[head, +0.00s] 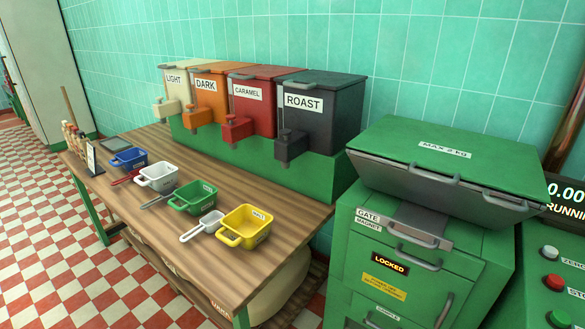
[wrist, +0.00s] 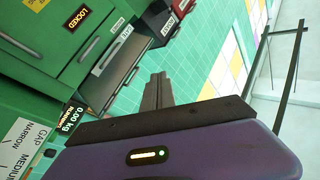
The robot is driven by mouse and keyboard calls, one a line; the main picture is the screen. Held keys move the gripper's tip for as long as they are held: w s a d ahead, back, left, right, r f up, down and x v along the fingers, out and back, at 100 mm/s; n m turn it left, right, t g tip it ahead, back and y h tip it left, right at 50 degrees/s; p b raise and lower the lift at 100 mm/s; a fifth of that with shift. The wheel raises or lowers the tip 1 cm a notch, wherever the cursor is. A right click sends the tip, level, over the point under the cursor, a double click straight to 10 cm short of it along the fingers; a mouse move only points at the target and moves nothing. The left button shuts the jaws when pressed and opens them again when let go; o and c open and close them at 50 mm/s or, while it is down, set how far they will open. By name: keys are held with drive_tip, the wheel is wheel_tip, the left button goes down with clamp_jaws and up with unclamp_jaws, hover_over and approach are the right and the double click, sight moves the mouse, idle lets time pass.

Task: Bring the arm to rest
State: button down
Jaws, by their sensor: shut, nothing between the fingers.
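My gripper (wrist: 155,92) shows in the wrist view, with its dark fingers together and nothing between them. It points past the green machine towards the tiled wall, and the picture there is tilted. In the wrist view the fingers touch nothing that I can see. My gripper and arm do not show in the head view.
A wooden table (head: 140,213) holds blue, white, green and yellow scoops. Labelled dispensers stand behind it. At right is a green machine (head: 390,250) with a closed lid (head: 450,150) and a "LOCKED" sign (head: 390,264). Checkered floor at left is clear.

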drive_tip(key=s+d+f+n+g, duration=0.1)
drive_tip(key=s+d+n+g, duration=0.1)
drive_tip(key=s, duration=0.8)
drive_tip(key=s+d+f+n+g, duration=0.1)
drive_tip(key=s+d+n+g, duration=0.1)
drive_tip(key=s, duration=0.8)
drive_tip(key=shift+s+d+n+g, duration=0.4)
drive_tip(key=shift+n+g, duration=0.3)
drive_tip(key=shift+g, duration=0.4)
